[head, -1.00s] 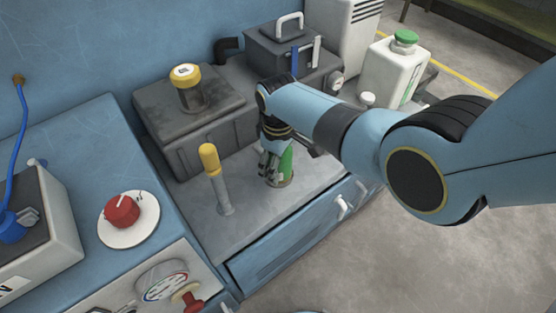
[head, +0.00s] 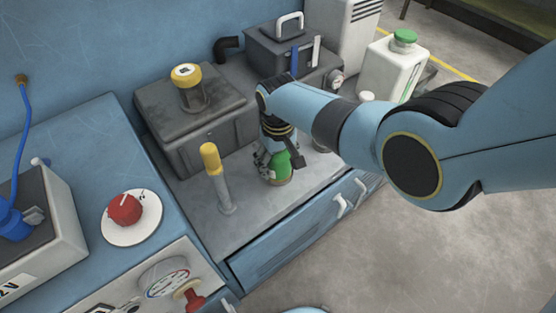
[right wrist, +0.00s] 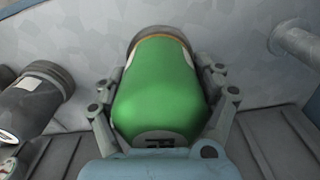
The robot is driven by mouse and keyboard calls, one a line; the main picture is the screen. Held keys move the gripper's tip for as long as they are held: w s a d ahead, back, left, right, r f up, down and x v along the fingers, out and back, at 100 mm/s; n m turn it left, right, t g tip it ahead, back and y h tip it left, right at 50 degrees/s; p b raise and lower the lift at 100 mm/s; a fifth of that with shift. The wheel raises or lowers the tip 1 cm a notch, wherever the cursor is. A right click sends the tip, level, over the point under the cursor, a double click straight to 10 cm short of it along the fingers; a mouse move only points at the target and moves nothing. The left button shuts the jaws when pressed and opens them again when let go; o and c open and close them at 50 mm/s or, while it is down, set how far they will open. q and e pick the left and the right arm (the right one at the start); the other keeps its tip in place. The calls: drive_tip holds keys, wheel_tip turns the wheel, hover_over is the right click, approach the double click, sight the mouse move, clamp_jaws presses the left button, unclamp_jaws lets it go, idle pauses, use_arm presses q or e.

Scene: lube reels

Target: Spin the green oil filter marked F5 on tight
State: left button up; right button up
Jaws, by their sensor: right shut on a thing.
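The green oil filter (head: 282,164) stands on the grey bench top, under my right arm. My right gripper (head: 273,166) comes down from above and is shut on it. In the right wrist view the green filter (right wrist: 160,85) lies between the two fingers of my right gripper (right wrist: 165,90), with a brownish ring at its far end. A dark mark shows on its near end, too unclear to read. The filter's seat is mostly hidden. My left gripper is not in view.
A grey post with a yellow top (head: 212,162) stands just left of the filter. Behind are a dark block with a yellow-capped filter (head: 187,84), a toolbox (head: 290,50) and a white jug with a green cap (head: 390,70). A red knob (head: 124,209) sits far left.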

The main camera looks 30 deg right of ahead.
drive_tip(key=shift+s+f, duration=0.25)
drive_tip(key=shift+s, duration=0.05)
drive_tip(key=shift+m, duration=1.2)
drive_tip(key=m, duration=0.2)
drive_tip(key=shift+a+m+p, duration=0.1)
drive_tip(key=shift+m+p, duration=0.2)
drive_tip(key=shift+m, duration=0.1)
drive_tip(key=o, duration=1.5)
drive_tip(key=shift+w, duration=0.1)
drive_tip(key=shift+r, duration=0.1)
